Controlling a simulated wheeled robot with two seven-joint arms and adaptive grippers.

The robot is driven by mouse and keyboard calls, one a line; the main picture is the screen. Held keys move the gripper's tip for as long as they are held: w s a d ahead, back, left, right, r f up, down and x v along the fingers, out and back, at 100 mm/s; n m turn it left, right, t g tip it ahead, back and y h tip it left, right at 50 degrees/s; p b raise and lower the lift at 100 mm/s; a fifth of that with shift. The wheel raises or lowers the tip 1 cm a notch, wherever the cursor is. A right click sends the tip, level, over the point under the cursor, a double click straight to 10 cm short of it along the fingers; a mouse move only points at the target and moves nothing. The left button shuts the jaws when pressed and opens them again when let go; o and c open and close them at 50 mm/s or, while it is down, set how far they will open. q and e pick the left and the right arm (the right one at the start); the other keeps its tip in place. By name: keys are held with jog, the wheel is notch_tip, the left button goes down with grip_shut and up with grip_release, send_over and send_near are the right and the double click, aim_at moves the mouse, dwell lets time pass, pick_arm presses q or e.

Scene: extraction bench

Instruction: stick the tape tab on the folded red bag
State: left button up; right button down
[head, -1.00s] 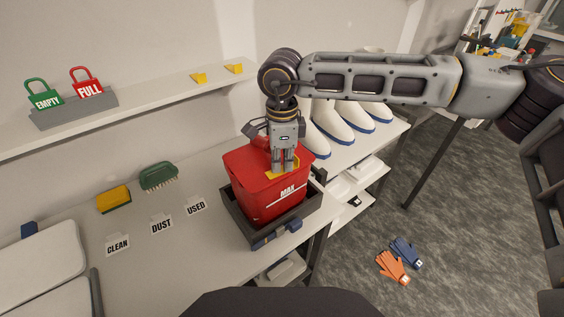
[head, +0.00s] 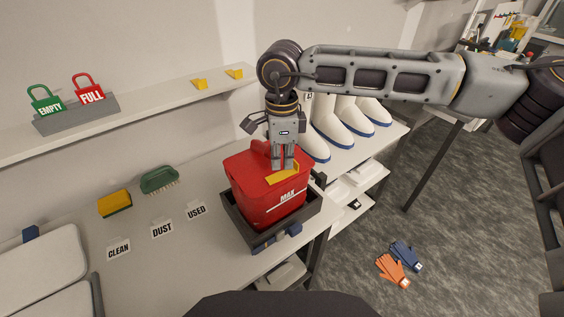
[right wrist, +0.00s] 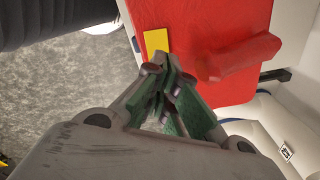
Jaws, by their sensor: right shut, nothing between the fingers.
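The red bag (head: 270,203), marked MAX, stands folded in a dark holder (head: 240,232) on the bench. A yellow tape tab (head: 284,176) lies on the bag's top near its front edge. My right gripper (head: 283,167) points down just over the bag top, shut and empty, its fingertips next to the tab. In the right wrist view the tab (right wrist: 157,41) lies flat on the red bag (right wrist: 205,25), beyond the closed fingertips (right wrist: 163,75). I cannot tell whether the fingertips touch the bag. My left gripper is not in view.
Two more yellow tabs (head: 199,84) (head: 235,73) sit on the shelf edge. EMPTY (head: 46,103) and FULL (head: 90,93) tags stand at the left. A sponge (head: 115,203), a green brush (head: 159,180) and label cards lie on the bench. White boots (head: 335,130) stand behind the bag.

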jog(key=shift+r+p, duration=0.65)
jog(key=shift+r, duration=1.4)
